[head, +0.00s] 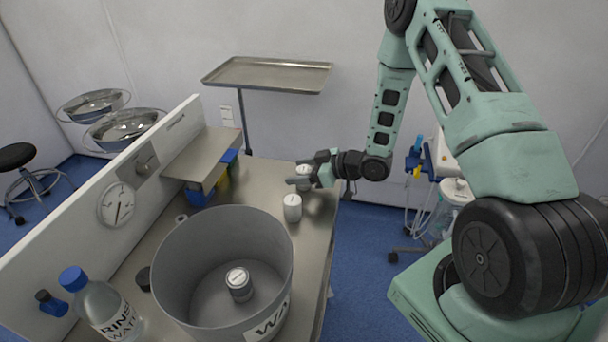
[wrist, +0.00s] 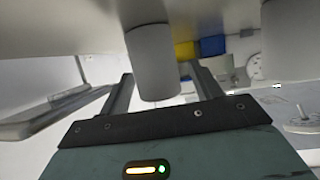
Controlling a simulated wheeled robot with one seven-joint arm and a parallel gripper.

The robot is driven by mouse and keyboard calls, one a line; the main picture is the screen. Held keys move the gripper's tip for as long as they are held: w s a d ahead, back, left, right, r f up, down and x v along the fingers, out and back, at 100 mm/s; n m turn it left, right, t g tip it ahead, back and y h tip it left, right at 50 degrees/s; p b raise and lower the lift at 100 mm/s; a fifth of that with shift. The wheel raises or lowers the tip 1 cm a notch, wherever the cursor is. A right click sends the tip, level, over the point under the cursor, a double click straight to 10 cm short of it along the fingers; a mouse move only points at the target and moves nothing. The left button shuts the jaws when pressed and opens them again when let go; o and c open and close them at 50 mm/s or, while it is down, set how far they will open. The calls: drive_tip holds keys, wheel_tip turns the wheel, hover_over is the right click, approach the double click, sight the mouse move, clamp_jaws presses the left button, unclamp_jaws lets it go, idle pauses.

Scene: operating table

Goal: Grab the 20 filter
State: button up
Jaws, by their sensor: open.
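A white cylindrical filter (head: 304,171) stands on the steel table, between the fingers of my gripper (head: 305,169). The fingers partly hide it in the head view. In the wrist view this filter (wrist: 152,62) shows between the two open fingers (wrist: 160,75), with a gap on both sides. A second white filter (head: 292,209) stands a little nearer on the table. A white cylinder at the right edge of the wrist view (wrist: 288,40) seems to be that one. A third filter (head: 239,284) lies inside the grey waste bin. I cannot read the number on any filter.
The grey waste bin (head: 177,272) fills the near part of the steel table (head: 252,180). A rinse water bottle (head: 102,309) stands at the near left. A raised metal shelf (head: 203,155) with blue and yellow bins is at the left. A tray stand (head: 268,74) is behind.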

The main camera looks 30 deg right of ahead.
drive_tip(key=shift+w+a+f, duration=0.25)
drive_tip(key=shift+w+a, duration=0.1)
drive_tip(key=shift+w, duration=0.05)
drive_tip(key=c, duration=1)
drive_tip(key=shift+c, duration=0.2)
drive_tip(key=shift+r, duration=0.15)
